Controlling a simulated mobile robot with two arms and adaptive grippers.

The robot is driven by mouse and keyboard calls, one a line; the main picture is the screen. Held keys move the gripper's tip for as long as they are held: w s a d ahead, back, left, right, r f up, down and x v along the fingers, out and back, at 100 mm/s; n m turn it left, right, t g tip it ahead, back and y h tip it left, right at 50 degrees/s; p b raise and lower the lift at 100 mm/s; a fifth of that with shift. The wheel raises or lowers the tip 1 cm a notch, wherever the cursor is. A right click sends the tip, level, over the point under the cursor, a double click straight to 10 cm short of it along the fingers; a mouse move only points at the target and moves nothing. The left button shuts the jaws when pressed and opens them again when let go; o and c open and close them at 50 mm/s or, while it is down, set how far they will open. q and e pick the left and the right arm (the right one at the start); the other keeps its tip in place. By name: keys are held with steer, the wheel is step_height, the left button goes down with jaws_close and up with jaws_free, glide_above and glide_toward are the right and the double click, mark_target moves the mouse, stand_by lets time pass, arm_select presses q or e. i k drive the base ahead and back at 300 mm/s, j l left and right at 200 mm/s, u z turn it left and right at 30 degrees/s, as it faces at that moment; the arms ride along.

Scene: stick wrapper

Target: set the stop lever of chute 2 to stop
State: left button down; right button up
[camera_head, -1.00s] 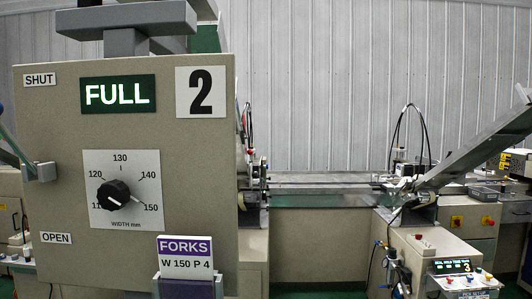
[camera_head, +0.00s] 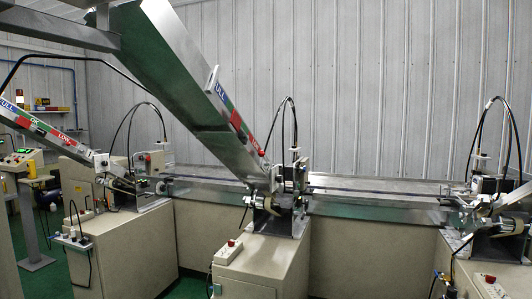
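Neither of my grippers is in view. A steep metal chute (camera_head: 180,75) runs down from the upper left to a feeder unit (camera_head: 283,203) in the middle. Its side carries a FULL, OK, LOW colour strip (camera_head: 236,120). A small red knob (camera_head: 262,153) shows near its lower end. A second chute (camera_head: 48,130) with a like strip comes down at the left to another feeder unit (camera_head: 128,185). No chute number is readable, so I cannot tell which is chute 2. I cannot make out a stop lever or its setting.
A long metal conveyor (camera_head: 350,190) runs behind the feeder units. Beige cabinets (camera_head: 125,255) stand beneath. A third feeder unit (camera_head: 495,215) is at the right edge. Grey beams (camera_head: 60,30) cross the upper left. Green floor (camera_head: 190,287) shows between cabinets.

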mark_target(261, 154)
steer(key=i+l+u, duration=0.25)
steer(key=i+l, duration=0.2)
steer(key=i+l+u, duration=0.2)
steer(key=i+l, duration=0.2)
steer(key=i+l+u, duration=0.25)
steer(key=l, duration=0.4)
steer(key=i+l, duration=0.3)
steer(key=l, duration=0.15)
steer(key=i+l+u, duration=0.1)
steer(key=i+l, duration=0.2)
steer(key=l, duration=0.1)
